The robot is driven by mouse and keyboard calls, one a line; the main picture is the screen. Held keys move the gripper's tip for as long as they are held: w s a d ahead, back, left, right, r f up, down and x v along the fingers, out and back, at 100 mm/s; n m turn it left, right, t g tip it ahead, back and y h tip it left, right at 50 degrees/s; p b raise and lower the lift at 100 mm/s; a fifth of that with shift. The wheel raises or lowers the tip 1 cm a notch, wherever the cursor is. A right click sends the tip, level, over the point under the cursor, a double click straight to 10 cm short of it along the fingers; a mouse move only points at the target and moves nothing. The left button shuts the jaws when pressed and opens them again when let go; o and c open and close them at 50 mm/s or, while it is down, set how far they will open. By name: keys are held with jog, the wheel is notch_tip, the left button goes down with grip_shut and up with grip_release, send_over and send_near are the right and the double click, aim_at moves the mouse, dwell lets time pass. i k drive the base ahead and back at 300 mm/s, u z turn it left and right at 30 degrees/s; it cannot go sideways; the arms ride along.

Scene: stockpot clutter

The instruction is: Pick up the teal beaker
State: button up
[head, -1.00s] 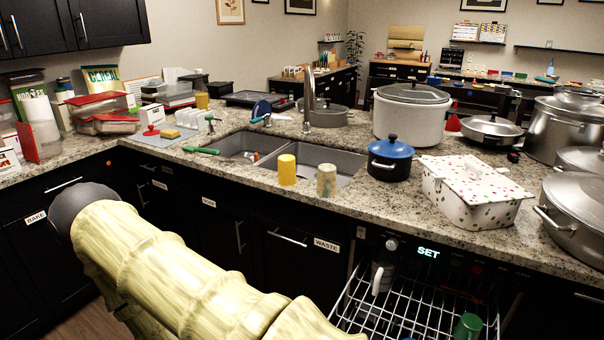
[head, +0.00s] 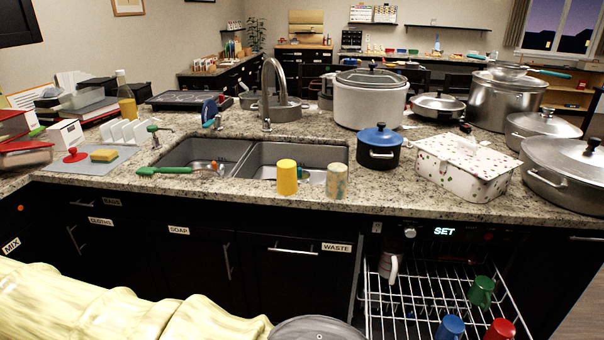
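I cannot pick out a plainly teal beaker. A beaker-shaped cup with blotchy beige and grey-green sides (head: 337,181) stands upright on the counter's front edge, right of a plain yellow cup (head: 287,177). A small blue-green thing (head: 306,176) shows in the right sink basin, mostly hidden behind the yellow cup; I cannot tell what it is. A green mug (head: 481,291) sits in the pulled-out rack below. My gripper is not in view; only my pale yellow arm shows at the lower left.
The pulled-out wire rack (head: 405,304) also holds a blue mug (head: 450,327) and a red mug (head: 500,329). A blue-lidded pot (head: 379,158), a spotted white box (head: 464,172) and large pots crowd the right counter. The faucet (head: 268,95) rises behind the sink.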

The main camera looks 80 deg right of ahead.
aim_at(337, 174)
jog(key=i, duration=0.65)
jog(key=z, duration=1.95)
